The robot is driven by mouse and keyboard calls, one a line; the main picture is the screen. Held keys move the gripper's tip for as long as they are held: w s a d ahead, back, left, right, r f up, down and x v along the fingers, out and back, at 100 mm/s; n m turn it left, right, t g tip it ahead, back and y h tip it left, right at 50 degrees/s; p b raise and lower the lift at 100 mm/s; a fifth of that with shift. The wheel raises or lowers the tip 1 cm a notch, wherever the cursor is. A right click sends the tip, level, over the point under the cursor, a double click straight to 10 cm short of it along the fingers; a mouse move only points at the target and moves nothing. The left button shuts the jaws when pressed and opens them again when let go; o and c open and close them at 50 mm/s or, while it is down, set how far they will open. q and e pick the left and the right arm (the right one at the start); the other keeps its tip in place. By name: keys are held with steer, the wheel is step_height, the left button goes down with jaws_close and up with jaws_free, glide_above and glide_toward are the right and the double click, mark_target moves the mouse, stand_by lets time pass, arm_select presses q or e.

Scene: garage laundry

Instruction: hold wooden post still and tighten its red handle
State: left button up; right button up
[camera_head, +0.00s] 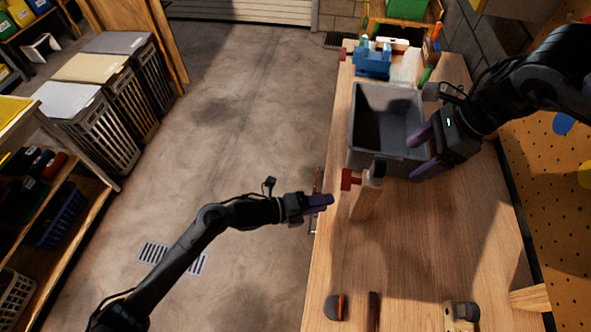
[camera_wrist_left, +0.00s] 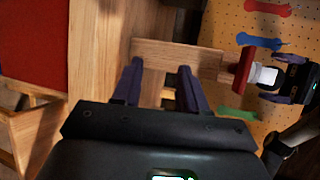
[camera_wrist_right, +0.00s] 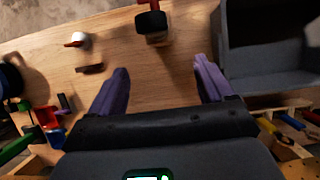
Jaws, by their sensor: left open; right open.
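The wooden post (camera_head: 364,204) stands on the workbench near its left edge. Its red handle (camera_head: 348,179) is near the top, with a white and black end piece (camera_head: 377,168) beside it. In the left wrist view the post (camera_wrist_left: 180,54) lies across the picture, with the red part (camera_wrist_left: 243,68) at its right end. My left gripper (camera_head: 326,201) is open at the bench edge, its fingers pointing at the post. My right gripper (camera_head: 416,155) is open and empty, to the right of the post top. The right wrist view shows the black end (camera_wrist_right: 152,24) ahead of its fingers.
A grey bin (camera_head: 374,160) stands just behind the post, close to my right gripper. A blue vise-like object (camera_head: 372,60) is beyond it. An orange-and-black item (camera_head: 335,307) and a dark block (camera_head: 374,310) lie at the near end. The middle of the bench is clear.

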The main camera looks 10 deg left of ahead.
arm_select(q)
steer(key=w+a+r+m+g+h, duration=0.2)
steer(key=a+r+m+g+h, duration=0.2)
steer(key=r+m, duration=0.5)
steer(key=a+m+g, duration=0.2)
steer(key=a, duration=0.1)
steer(key=shift+w+r+g, duration=0.15)
steer(key=shift+w+g, duration=0.15)
steer(key=shift+w, duration=0.1)
arm_select(e)
glide_above(365, 198)
steer(key=w+d, duration=0.2)
steer(key=d, duration=0.1)
step_height(365, 198, down, 10)
steer(key=shift+w+d, duration=0.2)
